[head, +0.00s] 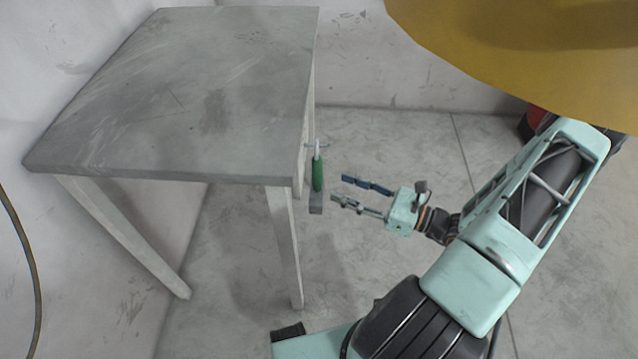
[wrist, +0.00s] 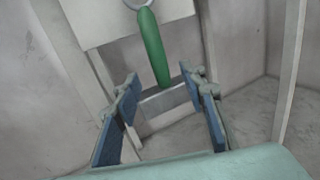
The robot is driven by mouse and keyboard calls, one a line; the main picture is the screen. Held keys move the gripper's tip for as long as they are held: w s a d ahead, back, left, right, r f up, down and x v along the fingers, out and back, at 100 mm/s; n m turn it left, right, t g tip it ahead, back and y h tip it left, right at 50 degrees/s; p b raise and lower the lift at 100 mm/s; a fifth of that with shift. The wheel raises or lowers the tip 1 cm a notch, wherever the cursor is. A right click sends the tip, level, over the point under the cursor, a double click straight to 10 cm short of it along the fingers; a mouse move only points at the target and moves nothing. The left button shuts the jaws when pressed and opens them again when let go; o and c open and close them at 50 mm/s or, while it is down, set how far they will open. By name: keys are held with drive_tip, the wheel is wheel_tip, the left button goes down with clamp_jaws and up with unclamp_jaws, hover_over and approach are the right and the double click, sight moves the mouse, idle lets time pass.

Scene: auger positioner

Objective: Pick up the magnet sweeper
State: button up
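The magnet sweeper (head: 317,176) has a green handle with a grey block at its lower end. It hangs upright beside the table's right edge, and a small metal piece shows at its top. In the wrist view, the sweeper (wrist: 153,46) is ahead, with a ring at the top of its handle and the wide grey block (wrist: 166,103) below. My gripper (head: 341,189) is open and empty, just right of the sweeper, with its fingers pointing at it. In the wrist view the handle's lower end and block appear between the two blue-padded fingers, apparently beyond them.
The grey table (head: 190,90) has a bare top, and its legs stand close to the sweeper. Walls close off the left and back. A yellow shape (head: 530,50) fills the upper right. A cable (head: 30,260) hangs at far left. The floor below my gripper is clear.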

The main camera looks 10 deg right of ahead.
sight(317, 177)
drive_tip(key=b+x, duration=0.1)
drive_tip(key=x, duration=0.7)
drive_tip(key=shift+a+r, duration=0.1)
drive_tip(key=shift+r, duration=0.05)
clamp_jaws()
